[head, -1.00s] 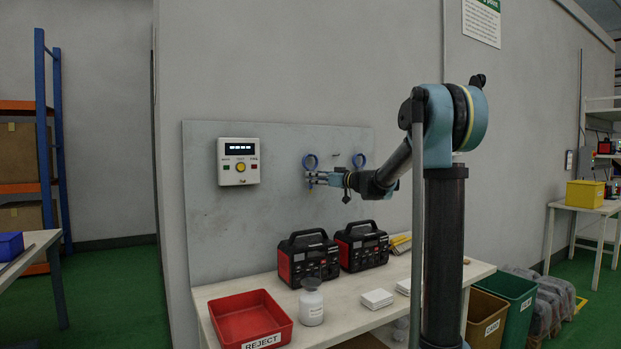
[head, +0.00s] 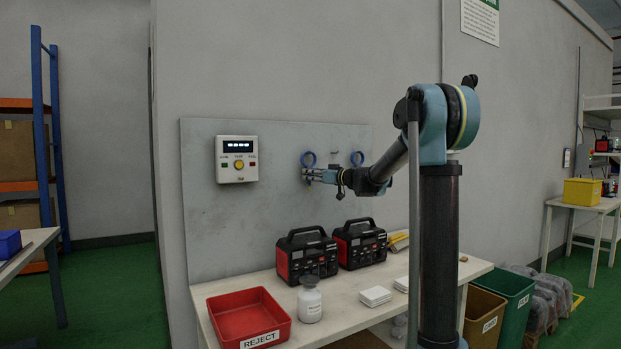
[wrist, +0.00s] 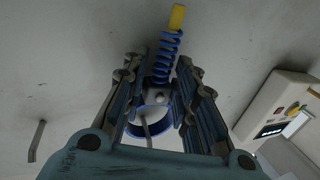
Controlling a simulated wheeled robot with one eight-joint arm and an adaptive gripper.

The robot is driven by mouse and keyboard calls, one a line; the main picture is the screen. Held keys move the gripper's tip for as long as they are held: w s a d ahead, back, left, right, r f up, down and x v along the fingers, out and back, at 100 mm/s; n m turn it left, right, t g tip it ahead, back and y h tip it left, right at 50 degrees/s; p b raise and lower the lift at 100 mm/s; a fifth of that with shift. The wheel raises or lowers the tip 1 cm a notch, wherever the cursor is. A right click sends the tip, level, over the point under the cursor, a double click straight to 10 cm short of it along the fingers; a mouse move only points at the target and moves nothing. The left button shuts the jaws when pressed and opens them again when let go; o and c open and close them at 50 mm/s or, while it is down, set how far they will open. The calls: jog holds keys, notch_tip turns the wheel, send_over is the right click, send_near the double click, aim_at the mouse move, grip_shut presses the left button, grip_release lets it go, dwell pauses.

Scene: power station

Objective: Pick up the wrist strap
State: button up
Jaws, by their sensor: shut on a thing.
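The wrist strap (head: 308,158) has a blue ring-shaped band at the grey wall panel. In the wrist view its blue coiled cord (wrist: 164,58) with a yellow end runs between my finger pads, and the blue band (wrist: 150,123) shows nearer the palm, around a peg. My gripper (head: 307,174) is at the panel, just below the band, with its fingers shut on the strap's cord (wrist: 156,72). The exact contact is partly hidden by the fingers. A second blue ring (head: 357,158) hangs to the right, close above my arm.
A control box (head: 237,159) is on the panel to the left. A bare hook (wrist: 37,141) shows in the wrist view. The bench below holds a red reject tray (head: 248,318), a white bottle (head: 310,304) and two black-and-red power units (head: 306,255).

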aim_at(312, 166)
notch_tip(312, 166, up, 4)
jog(key=shift+s+d+f, duration=0.1)
jog(key=shift+d+f, duration=0.05)
jog(key=shift+f, duration=0.05)
jog(key=v, duration=1.7)
jog(key=shift+s+d, duration=0.25)
jog(key=shift+f, duration=0.2)
